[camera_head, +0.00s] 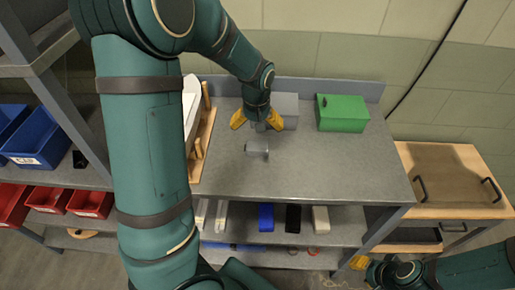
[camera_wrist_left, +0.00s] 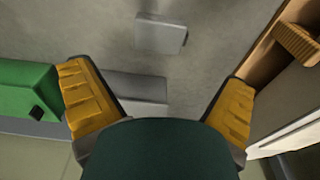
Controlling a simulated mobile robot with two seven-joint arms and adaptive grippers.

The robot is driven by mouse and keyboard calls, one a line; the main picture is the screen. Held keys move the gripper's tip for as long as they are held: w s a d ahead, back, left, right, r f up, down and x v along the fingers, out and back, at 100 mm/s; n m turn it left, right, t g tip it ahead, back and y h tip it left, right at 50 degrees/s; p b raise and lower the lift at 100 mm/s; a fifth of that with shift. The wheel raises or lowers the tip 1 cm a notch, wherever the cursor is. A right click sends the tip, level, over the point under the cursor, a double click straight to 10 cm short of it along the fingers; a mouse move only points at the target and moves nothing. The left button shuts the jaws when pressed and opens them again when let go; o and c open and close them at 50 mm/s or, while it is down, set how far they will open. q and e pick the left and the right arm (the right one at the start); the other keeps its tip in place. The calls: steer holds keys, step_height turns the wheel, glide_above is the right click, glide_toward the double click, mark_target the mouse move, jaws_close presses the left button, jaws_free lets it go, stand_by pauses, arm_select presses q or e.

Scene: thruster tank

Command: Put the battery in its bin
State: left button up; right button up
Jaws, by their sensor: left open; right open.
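A small grey block (camera_head: 257,149) lies on the grey bench top (camera_head: 330,170); it also shows at the top of the left wrist view (camera_wrist_left: 160,35). It may be the battery, but no label shows. My left gripper (camera_head: 257,120) is open and empty above the bench, just behind that block. A larger grey box (camera_head: 287,107) is beside and partly behind this gripper; in the left wrist view the box (camera_wrist_left: 138,92) shows between the spread yellow fingers. My right gripper (camera_head: 361,266) is low at the front right, open, with nothing seen in it. The battery's bin cannot be singled out.
A green box (camera_head: 342,113) stands at the bench's back right. A wooden rack (camera_head: 203,135) is left of the gripper. Blue bins (camera_head: 38,138) and red bins (camera_head: 90,203) sit on the left shelves. A wooden cabinet (camera_head: 455,180) stands right.

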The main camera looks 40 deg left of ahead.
mark_target(258, 145)
arm_select(q)
steer(key=f, duration=0.6)
steer(key=w+f, duration=0.1)
steer(key=f, duration=0.3)
steer(key=shift+a, duration=0.25)
steer(key=c, duration=1.2)
steer(key=shift+o, duration=0.2)
step_height(258, 145, up, 10)
steer(key=shift+r, duration=0.1)
steer(key=shift+s, duration=0.1)
